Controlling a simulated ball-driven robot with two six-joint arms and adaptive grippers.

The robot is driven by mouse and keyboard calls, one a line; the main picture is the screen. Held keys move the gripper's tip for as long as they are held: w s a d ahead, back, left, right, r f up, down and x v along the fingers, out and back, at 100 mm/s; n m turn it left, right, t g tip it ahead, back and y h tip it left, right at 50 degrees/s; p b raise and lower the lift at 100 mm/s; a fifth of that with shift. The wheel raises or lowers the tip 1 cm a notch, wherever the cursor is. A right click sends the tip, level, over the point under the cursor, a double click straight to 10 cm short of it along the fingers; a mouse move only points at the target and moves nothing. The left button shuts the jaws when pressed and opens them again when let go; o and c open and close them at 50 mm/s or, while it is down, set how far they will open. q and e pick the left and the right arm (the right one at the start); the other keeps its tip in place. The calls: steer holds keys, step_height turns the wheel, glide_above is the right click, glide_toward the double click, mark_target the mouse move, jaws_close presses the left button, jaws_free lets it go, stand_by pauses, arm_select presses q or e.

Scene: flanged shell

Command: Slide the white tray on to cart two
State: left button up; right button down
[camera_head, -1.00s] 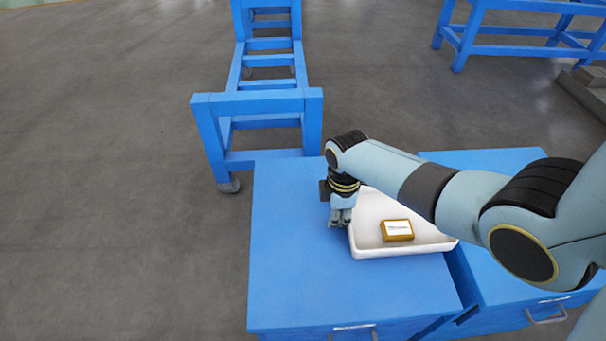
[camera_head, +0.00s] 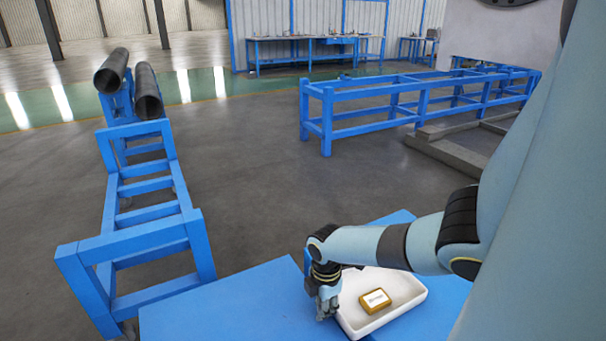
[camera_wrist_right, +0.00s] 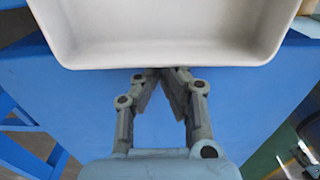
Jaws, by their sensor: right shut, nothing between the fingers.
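The white tray (camera_head: 406,287) lies on the blue cart tops in the head view. A small yellow box (camera_head: 375,300) with a pale label sits inside it. My right gripper (camera_head: 328,308) points down beside the tray's left edge. In the right wrist view the tray wall (camera_wrist_right: 165,52) fills the top, and the shut, empty fingertips (camera_wrist_right: 160,74) meet at its rim, close to or touching the outside. I cannot tell which cart is cart two. My left gripper is out of view.
The left blue cart top (camera_head: 225,305) is bare left of the tray. The right blue top (camera_head: 435,312) is partly behind my arm. A blue wheeled frame (camera_head: 140,240) stands at left, with dark pipes (camera_head: 148,92) beyond. A long blue stand (camera_head: 400,100) stands behind.

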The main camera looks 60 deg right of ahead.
mark_target(363, 294)
steer(key=s+d, duration=0.1)
steer(key=d, duration=0.1)
steer(key=shift+s+d+f, duration=0.15)
steer(key=shift+s+d, duration=0.25)
steer(key=s+d+b, duration=0.1)
steer(key=d, duration=0.1)
steer(key=s+d, duration=0.2)
steer(key=d, duration=0.1)
steer(key=s+d+b, duration=0.1)
steer(key=d, duration=0.1)
steer(key=shift+s+d+b, duration=0.25)
steer(key=shift+s+b, duration=0.05)
steer(key=shift+d, duration=0.15)
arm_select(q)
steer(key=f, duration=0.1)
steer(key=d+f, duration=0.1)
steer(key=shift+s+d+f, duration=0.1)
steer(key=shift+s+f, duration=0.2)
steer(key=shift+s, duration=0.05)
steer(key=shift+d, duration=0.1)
